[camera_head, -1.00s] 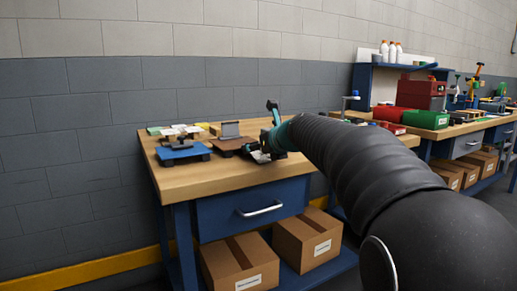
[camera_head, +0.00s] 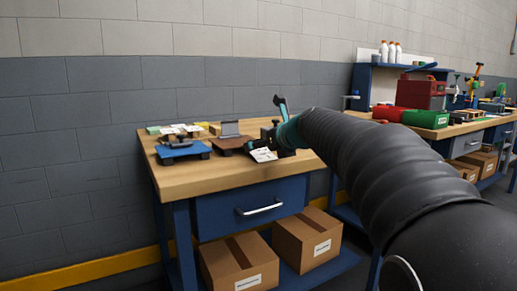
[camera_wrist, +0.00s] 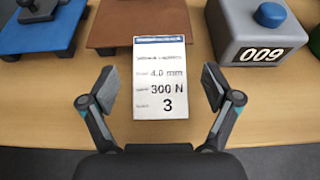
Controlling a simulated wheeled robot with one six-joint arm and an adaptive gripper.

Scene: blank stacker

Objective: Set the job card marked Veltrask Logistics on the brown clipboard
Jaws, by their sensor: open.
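The job card (camera_wrist: 161,80) is white with a dark blue band. Its blurred top line seems to read Veltrask Logistics, above 4.0 mm, 300 N and 3. It also shows in the head view (camera_head: 263,155), near the bench's front edge. In the wrist view its top end overlaps the front edge of the brown clipboard (camera_wrist: 126,20); I cannot tell whether they touch. The brown clipboard also shows in the head view (camera_head: 225,143), left of my gripper (camera_head: 272,139). My gripper (camera_wrist: 160,88) is open, its fingers apart on either side of the card with gaps.
A blue clipboard (camera_head: 182,151) lies left of the brown one. A grey block marked 009 (camera_wrist: 257,35) with a blue knob stands right of the card. Several small cards (camera_head: 178,130) lie at the back left. Bare wooden benchtop (camera_head: 205,178) runs along the front.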

